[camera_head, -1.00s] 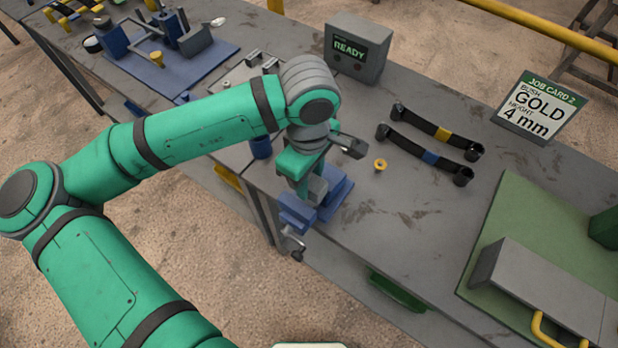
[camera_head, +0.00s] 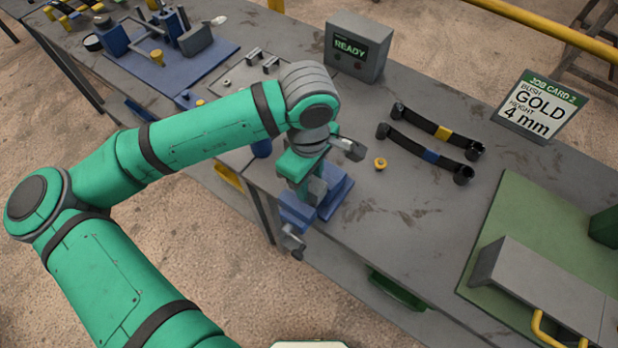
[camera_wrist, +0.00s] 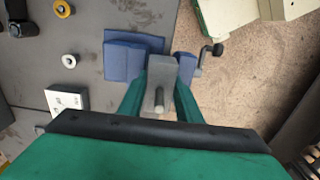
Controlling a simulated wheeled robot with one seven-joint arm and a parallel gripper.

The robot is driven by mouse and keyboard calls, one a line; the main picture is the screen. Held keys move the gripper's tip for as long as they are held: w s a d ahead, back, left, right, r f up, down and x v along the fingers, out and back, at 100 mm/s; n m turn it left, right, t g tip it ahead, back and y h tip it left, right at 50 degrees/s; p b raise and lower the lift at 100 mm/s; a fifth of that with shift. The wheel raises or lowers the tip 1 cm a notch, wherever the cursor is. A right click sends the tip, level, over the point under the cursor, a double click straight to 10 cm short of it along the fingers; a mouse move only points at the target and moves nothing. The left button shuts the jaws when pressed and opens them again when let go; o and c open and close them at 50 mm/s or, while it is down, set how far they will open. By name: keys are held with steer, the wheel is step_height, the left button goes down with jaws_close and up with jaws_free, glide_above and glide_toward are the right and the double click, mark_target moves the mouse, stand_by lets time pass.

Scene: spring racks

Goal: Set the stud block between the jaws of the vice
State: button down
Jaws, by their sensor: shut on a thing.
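The stud block (camera_wrist: 162,72) is a grey block with a short round stud, held between the green fingers of my gripper (camera_wrist: 160,104). In the head view my gripper (camera_head: 304,182) is over the vice, with the block (camera_head: 318,190) partly hidden by it. The blue vice (camera_head: 337,190) stands at the bench's front edge. In the wrist view the vice's wide jaw (camera_wrist: 122,62) is left of the block and its narrow jaw (camera_wrist: 185,64) is right of it. The block overlaps the gap between them. I cannot tell how deep it sits.
The vice's crank handle (camera_head: 292,240) hangs past the bench edge. A gold bush (camera_head: 380,163) and two black springs (camera_head: 430,145) lie to the right. A READY box (camera_head: 357,48) and job card (camera_head: 535,105) stand behind. A green mat (camera_head: 500,215) is at right.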

steer(key=shift+f, duration=0.15)
steer(key=c, duration=1.2)
jaws_free()
steer(key=shift+w, duration=0.1)
steer(key=o, duration=0.5)
steer(key=shift+r, duration=3.45)
